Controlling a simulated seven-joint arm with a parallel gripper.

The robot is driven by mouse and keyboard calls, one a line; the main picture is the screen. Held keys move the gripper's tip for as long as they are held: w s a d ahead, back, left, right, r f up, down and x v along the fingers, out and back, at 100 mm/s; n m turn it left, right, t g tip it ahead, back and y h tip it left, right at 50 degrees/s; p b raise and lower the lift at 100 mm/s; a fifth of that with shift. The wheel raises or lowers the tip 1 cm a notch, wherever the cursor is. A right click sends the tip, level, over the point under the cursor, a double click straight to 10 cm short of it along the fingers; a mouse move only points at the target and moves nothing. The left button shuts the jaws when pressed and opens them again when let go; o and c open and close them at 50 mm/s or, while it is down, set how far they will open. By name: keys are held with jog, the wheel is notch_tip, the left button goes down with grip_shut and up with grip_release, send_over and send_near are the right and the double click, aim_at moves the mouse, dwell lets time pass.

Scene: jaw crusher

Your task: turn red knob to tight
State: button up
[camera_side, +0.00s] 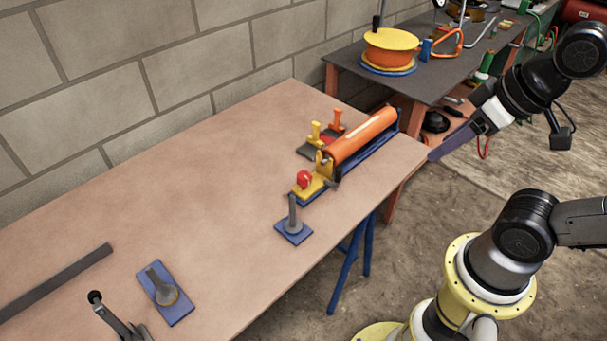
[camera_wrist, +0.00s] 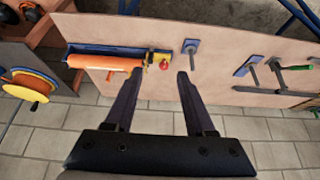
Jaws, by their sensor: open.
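The red knob (camera_side: 304,178) sits on the yellow end of a device with an orange cylinder (camera_side: 366,135) on a blue base, on the tan bench. In the wrist view the knob (camera_wrist: 164,65) shows small, between the fingertips in the picture but farther off. My gripper (camera_side: 433,156) is off the bench's right edge, well apart from the knob. In the wrist view my gripper (camera_wrist: 159,72) is open, with nothing between its fingers. Any tight marking is too small to read.
A grey post on a blue plate (camera_side: 293,230) stands close in front of the knob. Yellow and orange upright parts (camera_side: 326,128) stand behind the cylinder. Another blue plate (camera_side: 166,293) and a dark bar (camera_side: 55,283) lie at left. The bench middle is clear.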

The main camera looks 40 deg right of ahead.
jog(key=shift+o, duration=1.7)
jog(key=shift+n, duration=0.5)
notch_tip(320, 180, up, 3)
jog(key=w+d+n, duration=0.2)
jog(key=n, duration=0.2)
jog(key=n+g+h, duration=0.3)
jog(key=n+h, duration=0.1)
jog(key=n, duration=1.1)
send_over(303, 177)
jog(key=s, duration=0.3)
notch_tip(303, 177, down, 8)
jog(key=w+a+f+n+g, duration=0.1)
jog(key=a+f+n, duration=0.1)
jog(key=a+f, duration=0.5)
jog(key=x, duration=0.5)
jog(key=d+x, duration=0.1)
jog(key=x, duration=0.9)
jog(key=shift+d, duration=0.35)
